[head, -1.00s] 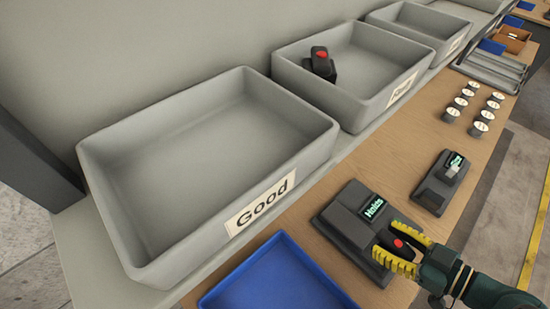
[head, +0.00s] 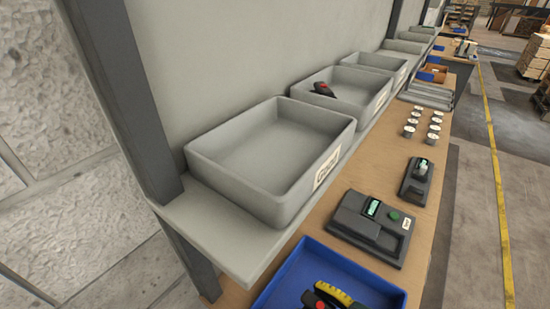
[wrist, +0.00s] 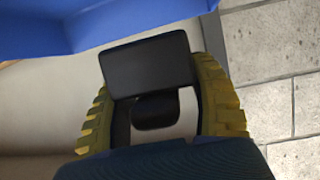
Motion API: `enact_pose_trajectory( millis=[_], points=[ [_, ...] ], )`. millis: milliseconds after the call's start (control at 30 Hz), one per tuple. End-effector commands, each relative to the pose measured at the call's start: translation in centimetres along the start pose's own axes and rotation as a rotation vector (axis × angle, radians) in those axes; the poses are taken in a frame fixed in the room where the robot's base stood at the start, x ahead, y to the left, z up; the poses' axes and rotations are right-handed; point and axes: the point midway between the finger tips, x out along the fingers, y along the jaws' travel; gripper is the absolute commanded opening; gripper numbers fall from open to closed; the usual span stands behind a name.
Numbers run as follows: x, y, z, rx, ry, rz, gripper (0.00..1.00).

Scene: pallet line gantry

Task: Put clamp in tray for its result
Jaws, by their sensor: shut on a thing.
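The dark clamp with a red spot (head: 321,304) is between the yellow fingers of my gripper (head: 332,296), at the bottom edge of the head view, over the blue tray (head: 375,283). In the wrist view the clamp's dark flat end (wrist: 147,66) sits between both fingers of my gripper (wrist: 152,80), which is shut on it. The grey Good tray (head: 236,188) is empty, on the shelf at centre. A second grey tray (head: 375,100) holds another dark clamp with a red spot (head: 325,90).
The tester (head: 373,228) with a lit green display stands empty on the wooden bench. A smaller device (head: 416,180) and several round white-topped pieces (head: 433,130) stand beyond it. A dark post (head: 130,100) rises left of the Good tray.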

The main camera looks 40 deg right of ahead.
Motion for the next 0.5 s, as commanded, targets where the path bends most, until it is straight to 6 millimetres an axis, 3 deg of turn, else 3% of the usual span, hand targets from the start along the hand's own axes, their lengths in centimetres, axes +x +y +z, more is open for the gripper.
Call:
enact_pose_trajectory(
  millis=[100, 500],
  points=[
    [2.9, -3.4, -0.6, 0.004, 0.001, 0.015, 0.18],
    [10.6, -11.7, -2.1, 0.034, 0.003, 0.092, 0.18]
  ],
)
